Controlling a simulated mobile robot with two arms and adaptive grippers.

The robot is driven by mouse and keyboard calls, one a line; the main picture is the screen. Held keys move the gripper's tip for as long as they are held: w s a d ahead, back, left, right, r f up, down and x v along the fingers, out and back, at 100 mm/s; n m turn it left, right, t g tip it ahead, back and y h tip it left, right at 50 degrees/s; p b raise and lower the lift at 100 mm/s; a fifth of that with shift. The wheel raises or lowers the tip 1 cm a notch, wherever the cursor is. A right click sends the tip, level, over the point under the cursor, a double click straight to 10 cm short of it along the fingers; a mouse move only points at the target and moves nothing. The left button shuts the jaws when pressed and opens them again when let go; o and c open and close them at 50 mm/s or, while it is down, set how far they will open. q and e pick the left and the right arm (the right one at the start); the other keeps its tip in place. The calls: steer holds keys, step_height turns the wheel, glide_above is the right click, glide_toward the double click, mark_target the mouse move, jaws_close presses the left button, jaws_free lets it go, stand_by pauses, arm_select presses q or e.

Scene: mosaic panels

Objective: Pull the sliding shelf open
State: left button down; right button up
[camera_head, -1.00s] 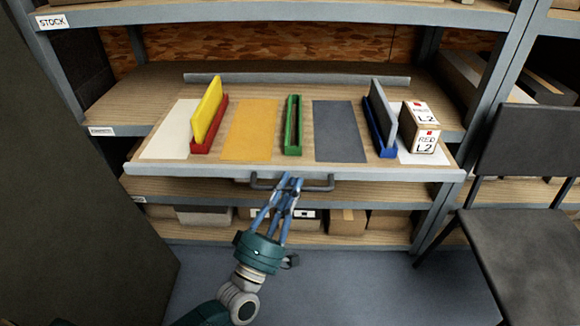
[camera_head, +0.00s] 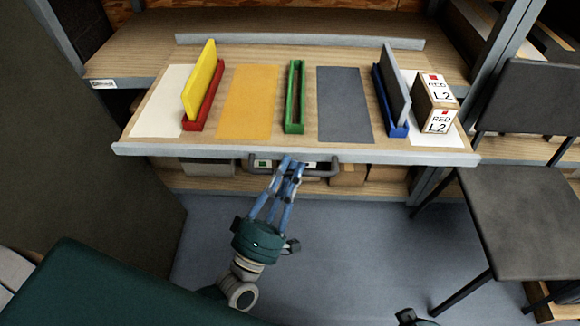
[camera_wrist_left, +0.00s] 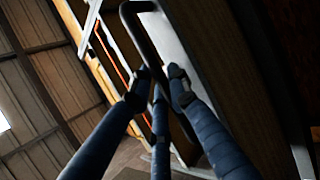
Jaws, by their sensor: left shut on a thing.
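The sliding shelf (camera_head: 345,151) is a wooden board with a grey front edge, pulled out in front of its rack. A dark bar handle (camera_head: 325,168) is under the front edge. My left gripper (camera_head: 289,168) has its blue fingers shut on the handle, left of its middle. The left wrist view also shows the handle (camera_wrist_left: 146,40) running between the fingers (camera_wrist_left: 158,88). On the shelf are a yellow panel (camera_head: 200,82) in a red holder, an empty green holder (camera_head: 295,100), and a grey panel (camera_head: 395,85) in a blue holder.
A small box (camera_head: 436,102) labelled RED L2 stands at the shelf's right end. A black chair (camera_head: 535,215) stands at the right, close to the shelf's corner. A tall dark surface (camera_head: 85,160) is at the left. Grey floor (camera_head: 330,250) is open below the shelf.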

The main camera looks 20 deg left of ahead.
arm_select(q)
steer(key=shift+f, duration=0.1)
steer(key=c, duration=1.6)
jaws_free()
steer(key=shift+c, duration=0.2)
steer(key=v, duration=1.2)
